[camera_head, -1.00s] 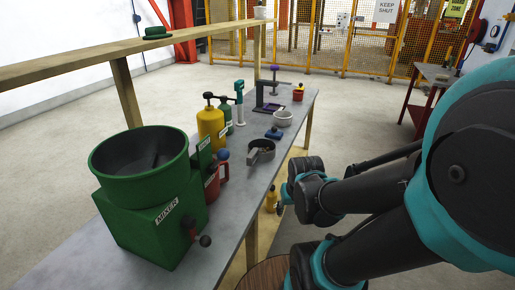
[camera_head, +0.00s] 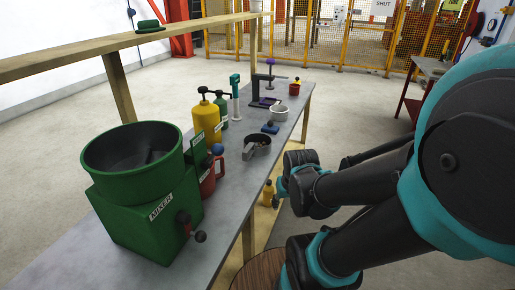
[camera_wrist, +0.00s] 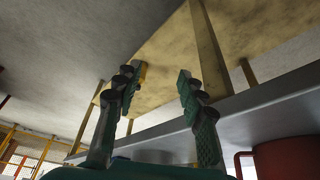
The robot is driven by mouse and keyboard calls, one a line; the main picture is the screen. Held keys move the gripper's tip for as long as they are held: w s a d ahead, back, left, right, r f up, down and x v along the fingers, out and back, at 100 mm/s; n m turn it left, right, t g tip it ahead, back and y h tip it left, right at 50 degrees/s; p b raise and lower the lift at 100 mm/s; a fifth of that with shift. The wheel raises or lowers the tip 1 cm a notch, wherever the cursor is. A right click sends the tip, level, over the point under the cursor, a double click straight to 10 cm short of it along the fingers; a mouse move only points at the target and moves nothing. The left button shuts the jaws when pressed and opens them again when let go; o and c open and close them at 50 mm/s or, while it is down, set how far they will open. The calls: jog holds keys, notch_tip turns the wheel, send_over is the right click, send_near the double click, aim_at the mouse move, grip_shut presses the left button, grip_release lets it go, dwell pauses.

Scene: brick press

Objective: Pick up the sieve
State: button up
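The sieve appears to be the grey round pan with a short handle (camera_head: 259,141) on the workbench (camera_head: 228,185), near its right edge and to the right of the green mixer. What it holds is too small to tell. My gripper (camera_wrist: 162,78) shows in the wrist view with its two fingers spread and nothing between them. In the head view my arm is to the right of the bench, apart from the sieve, and the fingertips cannot be made out clearly.
The green mixer (camera_head: 140,205) fills the near bench. A red jug (camera_head: 208,180), yellow bottle (camera_head: 206,122), green bottle (camera_head: 222,112), blue item (camera_head: 270,128), white bowl (camera_head: 279,114) and red pot (camera_head: 294,89) stand around the sieve. A wooden shelf (camera_head: 110,49) runs above the left side.

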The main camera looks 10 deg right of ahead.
aim_at(249, 146)
jog(key=shift+o, duration=0.5)
